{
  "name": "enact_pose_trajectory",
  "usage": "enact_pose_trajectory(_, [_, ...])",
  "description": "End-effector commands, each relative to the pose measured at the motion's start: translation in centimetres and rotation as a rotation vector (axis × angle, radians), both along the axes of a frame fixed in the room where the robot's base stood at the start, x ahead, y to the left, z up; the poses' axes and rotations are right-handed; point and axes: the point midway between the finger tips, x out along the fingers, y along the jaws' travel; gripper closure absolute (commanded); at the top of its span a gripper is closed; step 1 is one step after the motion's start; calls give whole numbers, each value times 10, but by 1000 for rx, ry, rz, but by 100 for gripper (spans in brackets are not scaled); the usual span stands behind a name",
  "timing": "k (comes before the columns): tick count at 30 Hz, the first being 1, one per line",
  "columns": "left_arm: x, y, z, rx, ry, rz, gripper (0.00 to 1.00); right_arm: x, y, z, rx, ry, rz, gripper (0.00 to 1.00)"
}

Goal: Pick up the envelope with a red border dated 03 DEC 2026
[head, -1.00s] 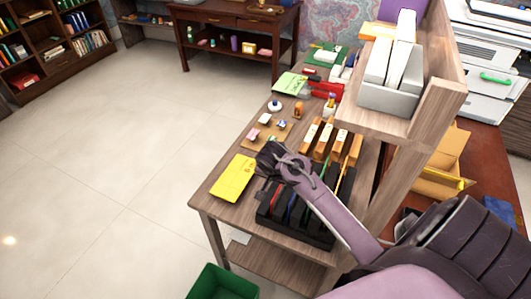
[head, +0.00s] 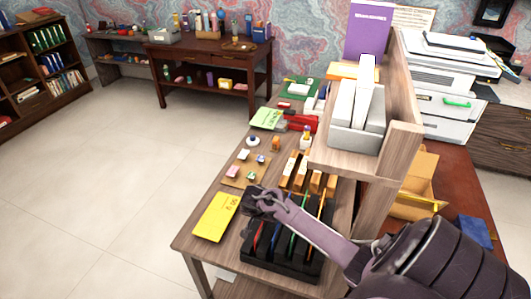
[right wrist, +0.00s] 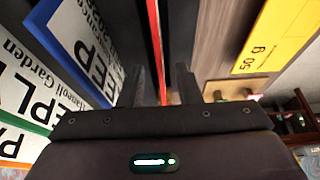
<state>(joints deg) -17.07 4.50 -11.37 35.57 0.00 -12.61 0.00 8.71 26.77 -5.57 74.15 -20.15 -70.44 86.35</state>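A black slotted rack (head: 283,268) on the wooden desk holds several upright envelopes or cards with coloured edges. A thin red edge (right wrist: 155,40) shows nearly end-on in the right wrist view. No date on it can be read. My right gripper (head: 258,203) is over the rack's far left end. In the right wrist view its two fingers (right wrist: 160,88) are apart, with the red edge running down between them. I cannot see contact. Blue-edged (right wrist: 85,45), green-edged and orange-edged pieces with black print stand to the left. My left gripper is not in view.
A yellow card (head: 216,216) marked "50 g" lies beside the rack. Wooden blocks (head: 305,172) stand behind the rack. A raised wooden shelf (head: 365,160) with a grey holder of white folders stands to the right. Open floor lies left.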

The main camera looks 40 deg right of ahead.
Motion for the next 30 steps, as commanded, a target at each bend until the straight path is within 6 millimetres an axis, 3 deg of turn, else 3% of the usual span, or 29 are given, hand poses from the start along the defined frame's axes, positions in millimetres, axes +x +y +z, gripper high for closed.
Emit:
enact_pose_trajectory(4, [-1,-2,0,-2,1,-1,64,0,0,0,0,-1,0,72])
enact_pose_trajectory(11, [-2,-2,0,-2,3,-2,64,0,1,0,0,0,1,100])
enact_pose_trajectory(25, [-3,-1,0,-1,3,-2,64,0,1,1,1,-2,1,100])
enact_pose_trajectory(30, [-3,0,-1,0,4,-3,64,1,2,10,3,-3,2,100])
